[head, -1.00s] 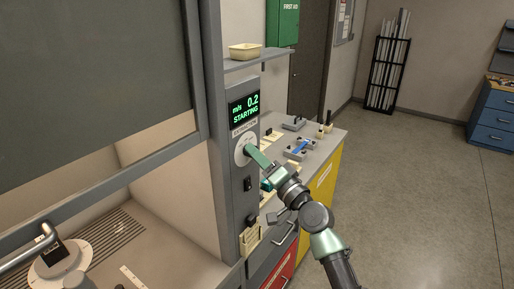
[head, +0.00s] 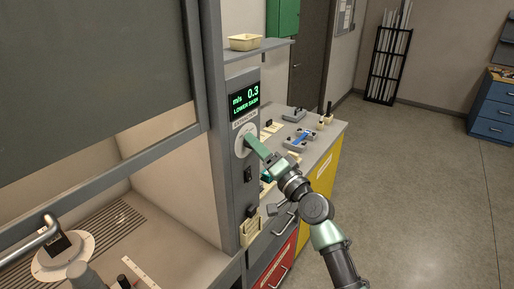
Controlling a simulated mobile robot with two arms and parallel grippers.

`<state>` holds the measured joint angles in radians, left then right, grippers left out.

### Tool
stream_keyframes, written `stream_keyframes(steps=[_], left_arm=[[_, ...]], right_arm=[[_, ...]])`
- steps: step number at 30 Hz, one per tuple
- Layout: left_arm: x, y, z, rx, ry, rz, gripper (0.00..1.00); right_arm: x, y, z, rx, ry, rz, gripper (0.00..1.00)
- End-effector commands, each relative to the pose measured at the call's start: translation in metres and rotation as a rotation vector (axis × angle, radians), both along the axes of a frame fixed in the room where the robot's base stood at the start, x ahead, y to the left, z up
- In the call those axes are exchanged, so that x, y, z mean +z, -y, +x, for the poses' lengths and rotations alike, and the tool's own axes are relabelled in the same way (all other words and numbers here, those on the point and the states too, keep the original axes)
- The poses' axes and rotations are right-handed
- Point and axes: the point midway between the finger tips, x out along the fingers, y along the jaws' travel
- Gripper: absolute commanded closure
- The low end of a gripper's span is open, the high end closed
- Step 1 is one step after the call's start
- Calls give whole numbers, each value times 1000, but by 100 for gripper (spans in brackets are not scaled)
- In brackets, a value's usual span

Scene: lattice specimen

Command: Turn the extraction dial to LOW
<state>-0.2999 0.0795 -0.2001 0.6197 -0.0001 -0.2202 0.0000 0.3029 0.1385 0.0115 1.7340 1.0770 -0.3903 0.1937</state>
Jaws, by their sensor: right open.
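The extraction dial (head: 240,141) is a pale round plate on the grey control column beside the fume hood. Its knob and setting are hidden behind my gripper, so I cannot tell where it points. The display (head: 244,101) above it reads 0.3 m/s and LOWER SASH in green. My right gripper (head: 251,142) is open, with its green fingers at the front of the dial. I cannot tell whether they touch the knob. My left gripper is not in view.
The raised hood sash (head: 95,65) fills the upper left. A switch (head: 248,174) sits below the dial. A cream tray (head: 245,42) stands on the shelf above. The bench behind my right arm holds a grey device with a blue part (head: 301,139). Open floor lies to the right.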

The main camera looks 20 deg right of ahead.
Motion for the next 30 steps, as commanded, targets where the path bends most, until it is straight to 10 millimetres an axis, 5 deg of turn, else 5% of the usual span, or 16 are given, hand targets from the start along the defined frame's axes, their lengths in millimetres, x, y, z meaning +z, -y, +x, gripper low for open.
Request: stream_keyframes(steps=[15, 30], left_arm=[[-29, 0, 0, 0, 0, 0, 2], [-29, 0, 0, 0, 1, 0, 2]], right_arm=[[-18, 23, -66, -1, 0, -2, 46], [-17, 24, -70, -1, -1, 0, 46]])
